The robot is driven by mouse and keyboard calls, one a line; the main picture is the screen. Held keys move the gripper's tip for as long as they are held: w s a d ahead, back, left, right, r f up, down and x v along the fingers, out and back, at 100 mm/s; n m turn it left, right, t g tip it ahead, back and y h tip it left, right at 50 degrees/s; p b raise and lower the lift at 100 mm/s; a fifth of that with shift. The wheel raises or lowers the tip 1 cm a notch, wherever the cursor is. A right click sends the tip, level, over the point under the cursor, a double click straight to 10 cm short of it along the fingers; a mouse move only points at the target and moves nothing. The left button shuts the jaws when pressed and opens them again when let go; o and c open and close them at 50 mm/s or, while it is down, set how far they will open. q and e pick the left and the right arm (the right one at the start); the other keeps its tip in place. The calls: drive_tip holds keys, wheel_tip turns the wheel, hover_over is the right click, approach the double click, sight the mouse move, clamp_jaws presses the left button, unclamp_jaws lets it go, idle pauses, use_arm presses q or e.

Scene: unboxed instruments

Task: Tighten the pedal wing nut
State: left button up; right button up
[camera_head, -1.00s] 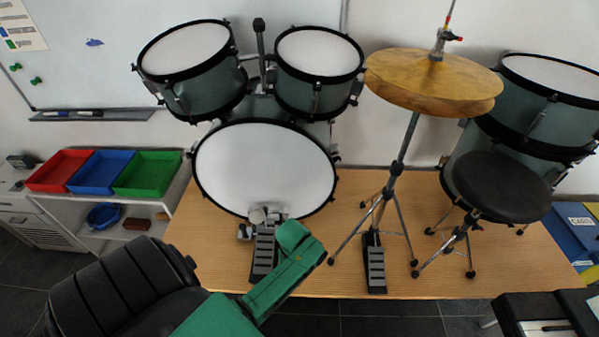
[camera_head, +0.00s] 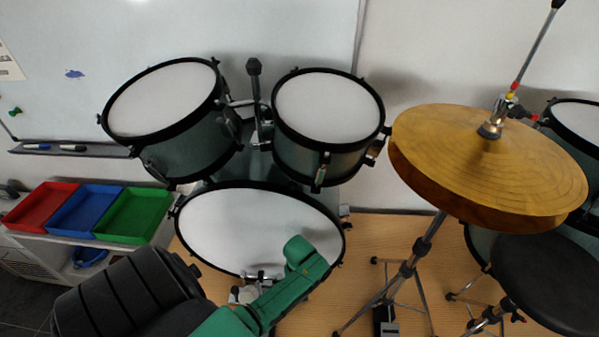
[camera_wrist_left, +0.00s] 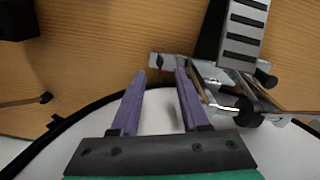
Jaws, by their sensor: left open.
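In the left wrist view my left gripper (camera_wrist_left: 161,76) is open, with two purple fingers pointing toward the bass drum pedal. The silver-and-black pedal footboard (camera_wrist_left: 242,30) lies to the upper right. A small dark wing-shaped piece with a reddish spot, probably the wing nut (camera_wrist_left: 160,62), shows on the metal pedal plate just beyond and between the fingertips. No contact with it is visible. In the head view my green left arm covers most of the pedal, and the fingers are hidden. The bass drum (camera_head: 255,225) stands behind it. My right gripper is not in view.
The hi-hat cymbals (camera_head: 485,165) and their stand (camera_head: 425,245) are to the right, near the black stool (camera_head: 550,280). Two toms (camera_head: 165,105) sit above the bass drum. Red, blue and green trays (camera_head: 130,215) are at the left. Bare wooden floor (camera_head: 345,290) lies between pedal and hi-hat stand.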

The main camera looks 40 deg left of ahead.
use_arm(q)
drive_tip(key=f, duration=0.5)
drive_tip(key=shift+w+a+b, duration=0.15)
drive_tip(key=shift+w+b, duration=0.1)
drive_tip(key=shift+b, duration=0.05)
wheel_tip(320, 180, down, 4)
drive_tip(key=shift+w+a+r+b, duration=0.15)
drive_tip(key=shift+r+b, duration=0.05)
drive_tip(key=shift+b, duration=0.3)
drive_tip(key=shift+f, duration=0.25)
drive_tip(key=shift+s+r, duration=0.1)
drive_tip(key=shift+s, duration=0.1)
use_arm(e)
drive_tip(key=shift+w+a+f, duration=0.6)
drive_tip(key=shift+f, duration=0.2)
use_arm(q)
clamp_jaws()
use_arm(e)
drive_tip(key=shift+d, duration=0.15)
use_arm(q)
drive_tip(key=shift+w, duration=0.1)
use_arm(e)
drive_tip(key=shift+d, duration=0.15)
